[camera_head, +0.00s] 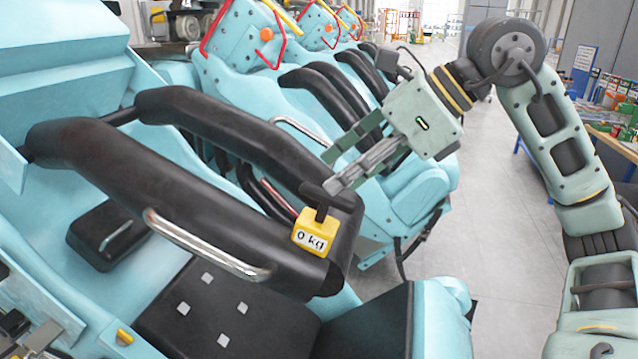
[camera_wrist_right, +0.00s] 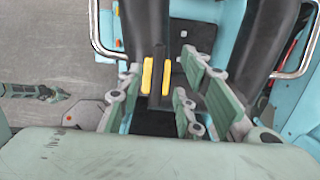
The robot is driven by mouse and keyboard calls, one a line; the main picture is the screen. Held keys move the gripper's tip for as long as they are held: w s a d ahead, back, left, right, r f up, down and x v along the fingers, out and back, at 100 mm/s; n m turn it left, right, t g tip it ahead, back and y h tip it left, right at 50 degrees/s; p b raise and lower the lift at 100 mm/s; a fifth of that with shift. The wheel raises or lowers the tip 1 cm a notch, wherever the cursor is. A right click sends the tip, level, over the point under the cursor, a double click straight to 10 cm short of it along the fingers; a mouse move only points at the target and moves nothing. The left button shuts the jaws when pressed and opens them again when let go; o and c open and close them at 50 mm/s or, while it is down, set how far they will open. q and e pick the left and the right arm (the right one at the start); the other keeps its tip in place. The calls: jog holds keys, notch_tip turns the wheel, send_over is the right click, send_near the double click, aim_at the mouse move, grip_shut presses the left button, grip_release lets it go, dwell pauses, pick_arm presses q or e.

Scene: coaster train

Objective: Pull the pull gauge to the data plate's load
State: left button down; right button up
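The pull gauge (camera_head: 315,236) is a yellow block reading "0 kg", with a black T-shaped handle (camera_head: 322,200) on top. It sits at the near end of the black padded lap bar (camera_head: 200,200). My right gripper (camera_head: 332,170) is just above and beside the handle, fingers apart. In the right wrist view my right gripper's fingers (camera_wrist_right: 160,108) stand wide on either side of the dark handle, with yellow strips of the gauge (camera_wrist_right: 147,76) beyond. I cannot tell whether a finger touches the handle. I cannot make out a data plate.
Silver grab handles (camera_head: 205,248) stick out from the lap bar. Blue seats with more black lap bars (camera_head: 335,95) stand behind. The grey floor (camera_head: 505,220) to the right is clear. A workbench (camera_head: 612,135) stands at the far right.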

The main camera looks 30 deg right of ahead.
aim_at(320, 189)
jog(key=x, duration=0.5)
jog(key=shift+a+p, duration=0.15)
jog(key=shift+p, duration=0.2)
jog(key=shift+w+a+f, duration=0.1)
jog(key=shift+w+f, duration=0.05)
jog(key=shift+f, duration=0.05)
jog(key=shift+w+f, duration=0.1)
grip_shut()
pick_arm(q)
jog(key=shift+w+d+r, duration=0.2)
jog(key=shift+w+r, duration=0.15)
jog(key=shift+w, duration=0.05)
jog(key=shift+r, duration=0.1)
